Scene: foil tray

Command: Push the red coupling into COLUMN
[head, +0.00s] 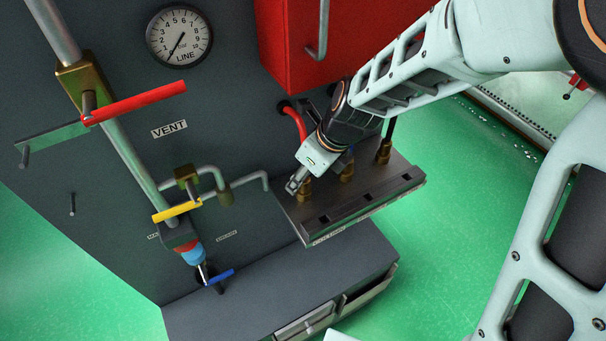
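A red hose (295,121) comes out of the dark panel below the red box and runs down behind my gripper. Its coupling end is hidden by the gripper, so I cannot tell if it is seated. My gripper (297,185) reaches down at the left end of a metal shelf (371,201), close to a brass fitting (306,193). Whether its fingers are open or shut on something is too small to tell. Two more brass fittings stand to the right on the shelf, the middle one (347,172) and the right one (383,152).
A red box (290,40) with a grey handle hangs above the shelf. A LINE gauge (180,34) is above. Green floor lies open at right.

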